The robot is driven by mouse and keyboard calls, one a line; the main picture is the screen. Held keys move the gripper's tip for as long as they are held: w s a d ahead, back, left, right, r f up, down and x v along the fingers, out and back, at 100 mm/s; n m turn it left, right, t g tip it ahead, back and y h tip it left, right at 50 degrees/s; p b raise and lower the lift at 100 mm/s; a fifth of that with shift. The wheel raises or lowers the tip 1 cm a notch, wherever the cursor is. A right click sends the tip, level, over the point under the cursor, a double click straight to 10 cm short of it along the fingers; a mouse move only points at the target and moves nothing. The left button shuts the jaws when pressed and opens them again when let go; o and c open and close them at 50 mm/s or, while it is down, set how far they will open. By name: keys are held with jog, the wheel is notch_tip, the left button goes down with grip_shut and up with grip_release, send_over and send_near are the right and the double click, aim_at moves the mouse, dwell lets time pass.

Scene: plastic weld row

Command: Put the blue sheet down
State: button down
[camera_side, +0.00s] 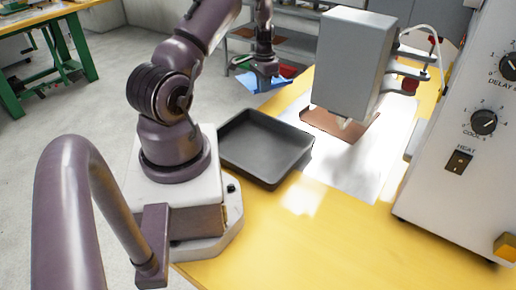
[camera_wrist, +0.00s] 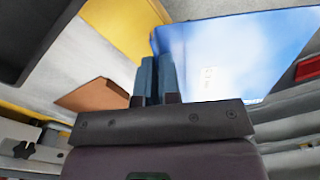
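The blue sheet (camera_wrist: 240,52) is a flat, shiny piece that fills the upper right of the wrist view, beside and behind my fingertips. My gripper (camera_wrist: 157,62) has its two fingers close together at the sheet's left edge and appears shut on it. In the side view my gripper (camera_side: 265,72) is at the far edge of the yellow table, and the blue sheet (camera_side: 252,83) shows just below it. The exact grip line is hidden by the fingers.
A black tray (camera_side: 231,158) lies on the yellow table. A brown sheet (camera_side: 318,122) lies on a pale plate (camera_side: 345,175) under a grey machine head (camera_side: 350,65). A control box (camera_side: 450,170) stands at right. Shelves with a red bin (camera_side: 288,71) are behind.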

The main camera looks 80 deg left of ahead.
jog(key=w+d+r+n, duration=0.2)
jog(key=w+d+n, duration=0.1)
jog(key=d+n, duration=0.65)
jog(key=n, duration=1.3)
send_over(284, 142)
notch_tip(284, 142, down, 7)
jog(key=shift+r, duration=0.1)
jog(key=c, duration=1.6)
grip_release()
jog(key=shift+f, duration=0.2)
jog(key=shift+c, duration=0.2)
jog(key=o, duration=0.3)
jog(key=shift+r, duration=3.95)
